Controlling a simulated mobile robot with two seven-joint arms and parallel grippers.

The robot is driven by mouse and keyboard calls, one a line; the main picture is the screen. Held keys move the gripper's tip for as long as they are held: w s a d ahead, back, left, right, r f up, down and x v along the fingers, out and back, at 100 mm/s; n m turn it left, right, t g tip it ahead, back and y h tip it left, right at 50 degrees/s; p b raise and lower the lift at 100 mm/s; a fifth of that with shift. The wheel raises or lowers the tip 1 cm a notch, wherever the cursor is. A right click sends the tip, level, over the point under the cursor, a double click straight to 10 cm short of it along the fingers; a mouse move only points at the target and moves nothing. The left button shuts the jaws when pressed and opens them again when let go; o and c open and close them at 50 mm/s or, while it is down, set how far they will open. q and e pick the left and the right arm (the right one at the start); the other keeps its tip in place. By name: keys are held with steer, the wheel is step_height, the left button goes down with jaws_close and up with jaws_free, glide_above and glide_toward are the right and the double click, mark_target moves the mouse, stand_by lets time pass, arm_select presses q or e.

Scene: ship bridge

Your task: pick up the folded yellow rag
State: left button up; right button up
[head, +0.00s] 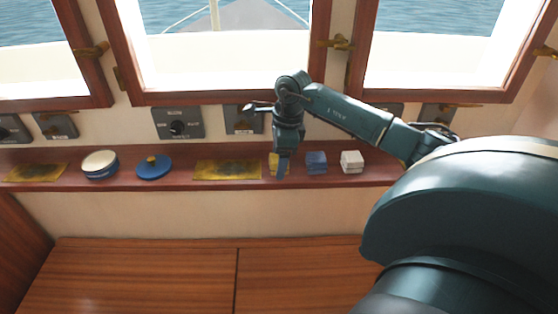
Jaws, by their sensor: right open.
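The folded yellow rag (273,161) is a small yellow block on the narrow wooden shelf, between a flat brass plate and a folded blue rag. My right gripper (282,172) points down at it from above, and its fingers hide the rag's right part. The gripper is open. I cannot tell whether the fingers touch the rag or stand in front of it. My right arm reaches in from the right side of the head view. My left gripper is out of view.
A blue folded rag (316,162) and a white folded rag (351,161) lie to the right. A brass plate (227,170), a blue lid (153,167) and a round tin (100,165) are to the left. Switch panels (178,123) and window frames rise behind the shelf (190,155).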

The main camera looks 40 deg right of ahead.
steer(key=shift+f, duration=0.25)
steer(key=shift+c, duration=0.4)
steer(key=c, duration=1)
step_height(320, 180, up, 10)
steer(key=shift+r+b, duration=0.1)
steer(key=shift+b, duration=0.55)
